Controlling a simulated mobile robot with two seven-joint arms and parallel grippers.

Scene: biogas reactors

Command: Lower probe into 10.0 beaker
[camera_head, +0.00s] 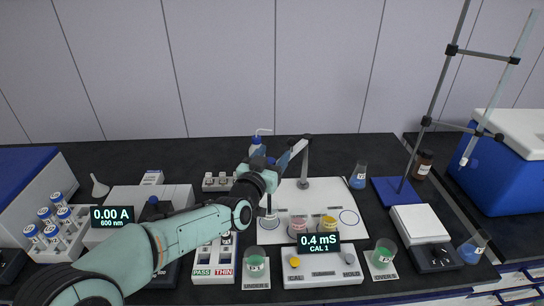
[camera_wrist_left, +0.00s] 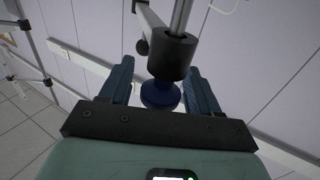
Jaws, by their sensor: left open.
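My left gripper (camera_wrist_left: 157,75) is open, one finger on each side of a blue knob under a black collar on a grey rod (camera_wrist_left: 181,17); I cannot tell whether they touch. In the head view, my left wrist hides the fingertips and much of the probe, beside the probe stand's post (camera_head: 304,168). A pink beaker (camera_head: 298,226) and a yellow beaker (camera_head: 329,224) stand on the stand's white base (camera_head: 318,190). Labels are too small to tell which beaker is 10.0. My right gripper does not show.
A meter (camera_head: 322,262) reads 0.4 mS, CAL 1. Green beakers flank it, one left (camera_head: 257,260) and one right (camera_head: 383,253). An empty printed circle (camera_head: 349,217) lies on the base's right. A tall clamp stand (camera_head: 397,193) is at right. A vial rack (camera_head: 55,240) is at left.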

